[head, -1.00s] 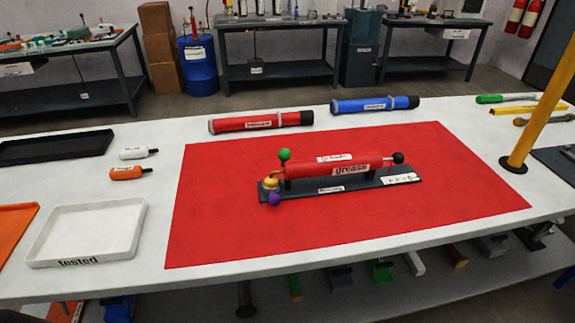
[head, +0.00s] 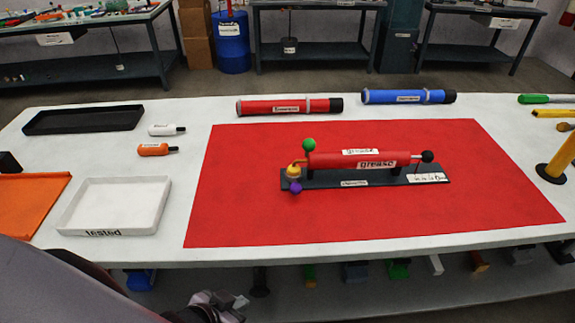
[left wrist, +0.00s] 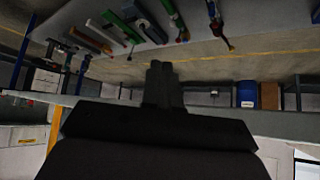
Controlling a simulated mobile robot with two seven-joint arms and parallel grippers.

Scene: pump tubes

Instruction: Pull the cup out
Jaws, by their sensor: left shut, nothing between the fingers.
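A red tube labelled "grease" (head: 345,160) lies on a dark base plate (head: 325,184) in the middle of the red mat. It has a green ball (head: 309,145), a yellow round part (head: 293,170) and a purple ball (head: 296,188) at its left end. A black ball (head: 428,156) is at its right end. I cannot tell which part is the cup. My left gripper (head: 215,306) is low in front of the table, apart from the tube. In the left wrist view its fingers (left wrist: 158,66) are together and empty. My right gripper is out of view.
The red mat (head: 230,215) is otherwise clear. A red cylinder (head: 265,107) and a blue cylinder (head: 405,97) lie behind it. A white "tested" tray (head: 75,230) is at the left. A yellow post (head: 560,160) stands at the right. The table's front edge lies between my left gripper and the mat.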

